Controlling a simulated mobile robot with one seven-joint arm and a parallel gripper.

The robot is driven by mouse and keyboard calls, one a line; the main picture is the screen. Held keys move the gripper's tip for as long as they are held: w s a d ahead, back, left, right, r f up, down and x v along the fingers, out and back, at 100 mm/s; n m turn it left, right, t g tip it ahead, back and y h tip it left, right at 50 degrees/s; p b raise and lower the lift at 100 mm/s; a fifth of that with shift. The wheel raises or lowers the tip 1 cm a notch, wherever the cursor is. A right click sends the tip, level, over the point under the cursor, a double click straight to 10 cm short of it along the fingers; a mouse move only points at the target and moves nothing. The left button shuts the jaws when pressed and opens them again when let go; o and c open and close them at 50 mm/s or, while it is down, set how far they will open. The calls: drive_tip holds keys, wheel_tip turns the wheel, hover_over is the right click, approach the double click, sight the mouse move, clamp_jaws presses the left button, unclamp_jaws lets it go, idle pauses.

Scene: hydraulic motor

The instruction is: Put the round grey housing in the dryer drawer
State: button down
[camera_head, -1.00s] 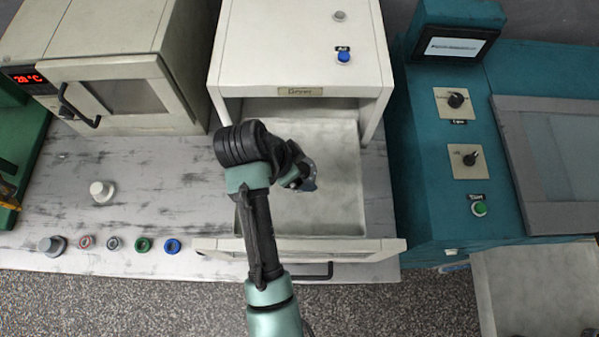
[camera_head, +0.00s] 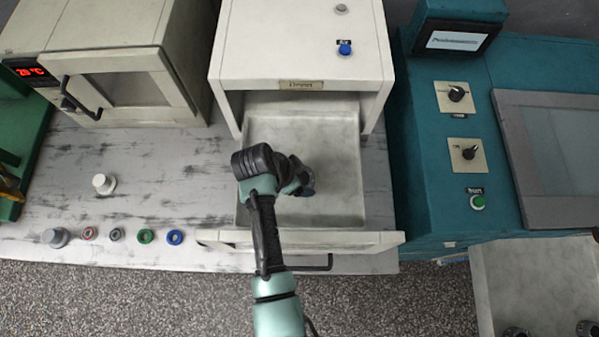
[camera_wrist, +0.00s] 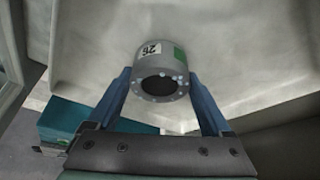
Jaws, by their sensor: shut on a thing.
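The round grey housing (camera_wrist: 160,77) shows in the wrist view, with a dark round opening, a ring of bolts, a "26" label and a green patch. My gripper (camera_wrist: 160,84) is shut on it, one blue finger on each side. The dryer drawer (camera_head: 345,205) is pulled out below the white dryer (camera_head: 300,40). In the head view my gripper (camera_head: 305,186) is over the drawer's inside, and my wrist hides the housing. The drawer floor shows behind the housing in the wrist view; I cannot tell whether the housing touches it.
A white knobbed part (camera_head: 103,184), a grey part (camera_head: 56,237) and several small rings (camera_head: 145,236) are on the bench to the left. A beige oven (camera_head: 110,70) stands at left, a teal machine (camera_head: 450,150) close at right. The drawer's front panel (camera_head: 350,240) stands upright.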

unclamp_jaws()
drive_tip(key=shift+f, duration=0.1)
drive_tip(key=v, duration=1.2)
drive_tip(key=w+r+n+t+y, duration=0.25)
drive_tip(key=w+r+t, duration=0.45)
drive_tip(key=r, duration=0.7)
drive_tip(key=w+r+n+t+y, duration=0.1)
drive_tip(key=w+r+n+t, duration=0.2)
drive_tip(key=w+r+t, duration=0.75)
drive_tip(key=s+d+r+n, duration=0.1)
drive_tip(key=s+r, duration=0.1)
drive_tip(key=r, duration=0.8)
drive_tip(key=s+d+r+n, duration=0.1)
drive_tip(key=s+r, duration=0.1)
drive_tip(key=r, duration=0.9)
drive_tip(key=s+d+r+n+t, duration=0.1)
drive_tip(key=s+r+n+t, duration=0.1)
drive_tip(key=s+r, duration=0.4)
drive_tip(key=s+d+r+n+t, duration=0.1)
drive_tip(key=s+r+t, duration=0.4)
drive_tip(key=r, duration=0.6)
drive_tip(key=shift+s+r+n, duration=0.2)
drive_tip(key=shift+s+n, duration=0.15)
drive_tip(key=shift+s, duration=0.3)
